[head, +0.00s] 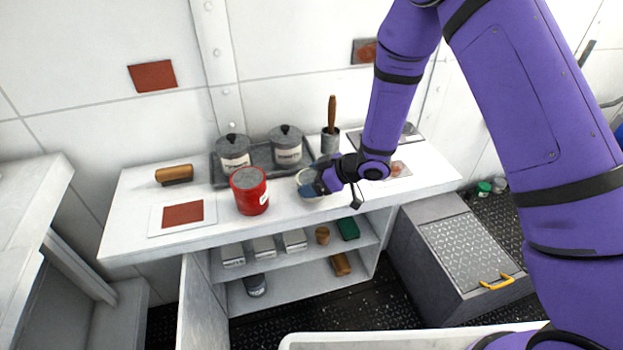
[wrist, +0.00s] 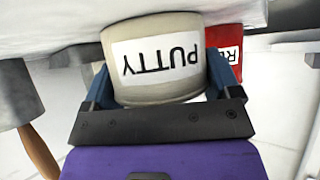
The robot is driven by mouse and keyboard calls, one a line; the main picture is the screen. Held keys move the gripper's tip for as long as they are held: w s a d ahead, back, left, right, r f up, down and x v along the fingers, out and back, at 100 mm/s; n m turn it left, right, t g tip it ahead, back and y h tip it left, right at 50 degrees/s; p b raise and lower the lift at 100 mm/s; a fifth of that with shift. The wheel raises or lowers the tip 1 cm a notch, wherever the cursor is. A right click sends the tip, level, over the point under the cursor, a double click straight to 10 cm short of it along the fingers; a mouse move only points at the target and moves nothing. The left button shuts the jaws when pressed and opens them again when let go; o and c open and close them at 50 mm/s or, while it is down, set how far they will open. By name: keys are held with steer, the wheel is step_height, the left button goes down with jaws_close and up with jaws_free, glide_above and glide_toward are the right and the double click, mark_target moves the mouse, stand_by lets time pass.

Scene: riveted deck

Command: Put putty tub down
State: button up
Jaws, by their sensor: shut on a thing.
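The putty tub (head: 304,176) is pale beige and mostly hidden behind my gripper (head: 319,187) in the head view. It is over the right middle of the white worktop, right of the red tin. In the wrist view the tub (wrist: 150,88) fills the space between the blue fingers of my gripper (wrist: 160,78), its PUTTY label upside down in the picture. The fingers are shut on its sides. The white worktop surface (wrist: 60,25) runs along the tub's top edge in that view. I cannot tell whether the tub touches it.
A red tin (head: 249,192) stands left of the tub. Behind are a dark tray (head: 262,155) with two lidded grey pots and a grey holder (head: 330,142) with a wooden handle. Shelves are below.

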steer(key=o, duration=0.9)
steer(key=shift+o, duration=0.2)
steer(key=shift+r, duration=0.15)
steer(key=s+d+r+m+t+h, duration=0.25)
steer(key=d+r+m+h, duration=0.2)
steer(key=d+r, duration=0.9)
steer(key=s+d+r+m+t+h, duration=0.1)
steer(key=d+r+m+t+h, duration=0.3)
steer(key=d+r, duration=0.9)
steer(key=s+d+r+m+g+h, duration=0.25)
steer(key=s+d+r+m, duration=0.2)
steer(key=s+r, duration=0.55)
steer(key=s+a+m+g, duration=0.1)
steer(key=s+g, duration=0.1)
steer(key=s, duration=1.3)
steer(key=shift+s, duration=0.4)
